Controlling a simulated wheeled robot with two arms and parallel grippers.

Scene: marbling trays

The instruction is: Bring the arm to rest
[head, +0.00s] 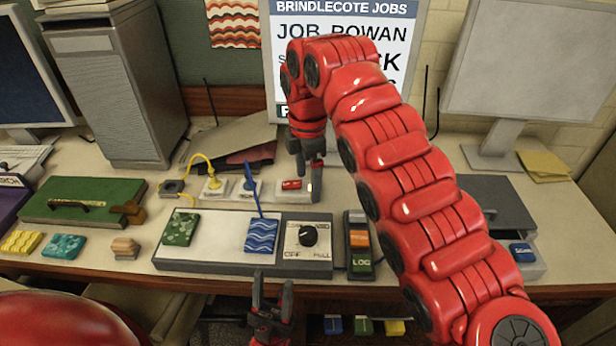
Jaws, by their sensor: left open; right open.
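My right arm (410,190) is large and red. It reaches from the lower right up over the desk and bends down near the sign. My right gripper (308,180) points down, open, beside a small white unit with a red part (291,185). Whether it touches the unit I cannot tell. My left gripper (272,288) is open and empty at the desk's front edge, below the long grey panel (215,268). Most of the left arm is hidden, with only a red part showing at the lower left.
The panel carries a green tile (181,228), a blue wavy tile (261,236) and a black knob (308,235). A job sign (405,40), monitor (530,60), green case (85,190) and LOG box (360,262) stand around.

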